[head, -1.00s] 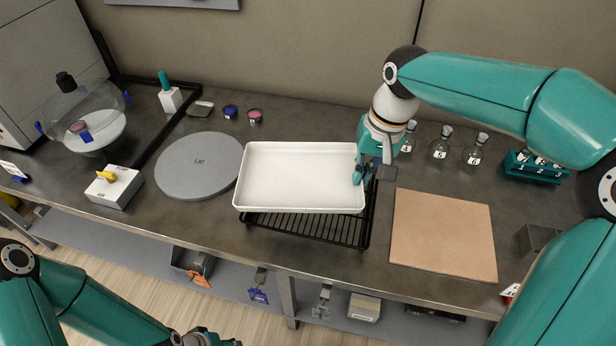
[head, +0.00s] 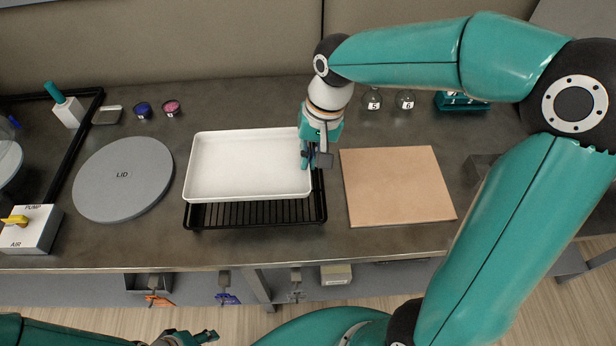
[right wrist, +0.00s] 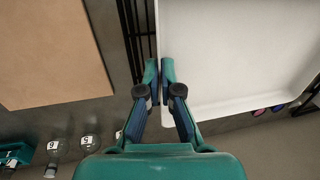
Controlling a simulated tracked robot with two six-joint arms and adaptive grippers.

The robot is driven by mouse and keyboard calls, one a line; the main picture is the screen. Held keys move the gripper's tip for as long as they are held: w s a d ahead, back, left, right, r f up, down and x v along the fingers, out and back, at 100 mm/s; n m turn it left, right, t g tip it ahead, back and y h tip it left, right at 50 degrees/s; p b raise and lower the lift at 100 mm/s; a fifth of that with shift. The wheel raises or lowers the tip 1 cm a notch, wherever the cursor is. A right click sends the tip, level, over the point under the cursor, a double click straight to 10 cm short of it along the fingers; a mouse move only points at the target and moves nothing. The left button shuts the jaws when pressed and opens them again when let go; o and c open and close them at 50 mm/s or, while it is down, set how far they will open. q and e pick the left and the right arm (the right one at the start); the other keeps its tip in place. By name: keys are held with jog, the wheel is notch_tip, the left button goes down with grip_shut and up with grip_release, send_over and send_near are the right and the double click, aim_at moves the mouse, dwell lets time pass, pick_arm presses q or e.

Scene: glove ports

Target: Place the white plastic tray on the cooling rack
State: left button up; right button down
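The white plastic tray (head: 248,165) is a shallow rectangle over the back part of the black wire cooling rack (head: 255,214). The rack's front bars and right edge show past the tray. I cannot tell whether the tray rests on the rack or is held just above it. My right gripper (head: 311,157) is at the tray's right rim. In the right wrist view, the fingertips (right wrist: 159,68) are close together on either side of the rim of the tray (right wrist: 235,50). My left gripper (head: 190,339) is low at the bottom edge, away from the tray, partly cut off.
A grey round lid (head: 123,180) lies left of the rack, and a tan board (head: 396,187) lies to its right. A white pump box (head: 30,230) with a yellow knob is at far left. Flasks (head: 372,100) stand behind. A shelf runs below the bench.

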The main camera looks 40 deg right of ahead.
notch_tip(320, 180, down, 7)
jog(key=shift+f, duration=0.2)
dwell(0.3)
jog(key=c, duration=1.8)
grip_release()
jog(key=shift+f, duration=0.1)
jog(key=shift+c, duration=0.2)
jog(key=o, duration=0.5)
jog(key=shift+s, duration=0.1)
jog(key=shift+r, duration=0.35)
jog(key=r, duration=0.3)
jog(key=d+r, duration=0.1)
jog(key=r, duration=0.3)
jog(key=s+d+r, duration=0.1)
jog(key=r, duration=0.3)
jog(key=shift+s+r, duration=0.1)
jog(key=shift+r, duration=0.15)
